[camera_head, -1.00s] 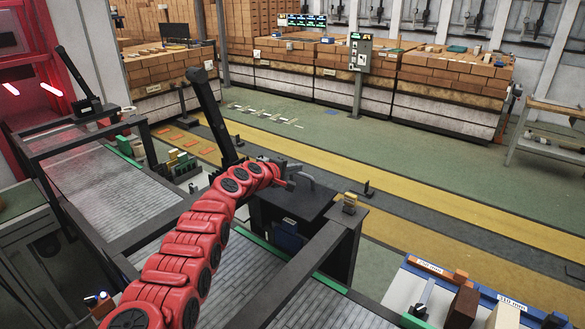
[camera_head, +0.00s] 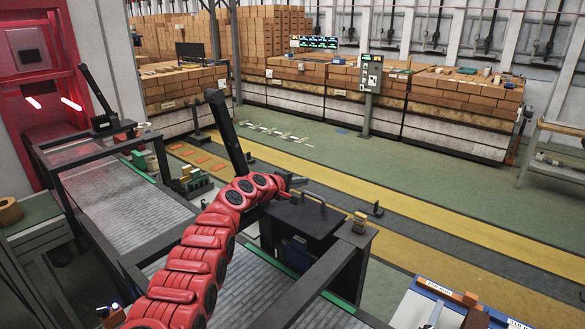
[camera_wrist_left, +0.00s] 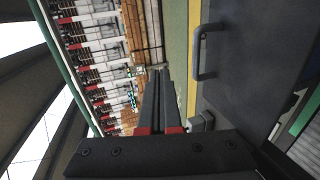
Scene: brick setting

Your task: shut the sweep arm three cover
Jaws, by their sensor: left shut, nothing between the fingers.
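A dark box (camera_head: 295,248) stands beside the conveyor, with a flat dark cover (camera_head: 292,219) on top and a bar handle (camera_head: 312,196) near its far edge. The cover looks about level; I cannot tell if it is fully down. In the left wrist view the cover (camera_wrist_left: 262,55) fills the right side, with its dark handle (camera_wrist_left: 203,48). My left gripper (camera_head: 287,186) is at the end of the red arm, by the box's far left corner. It also shows in the left wrist view (camera_wrist_left: 158,78), shut and empty, apart from the handle. My right gripper is out of view.
A black sweep arm (camera_head: 227,130) stands tilted just behind my left gripper. A grey conveyor (camera_head: 125,205) lies left. The green floor beyond is largely open.

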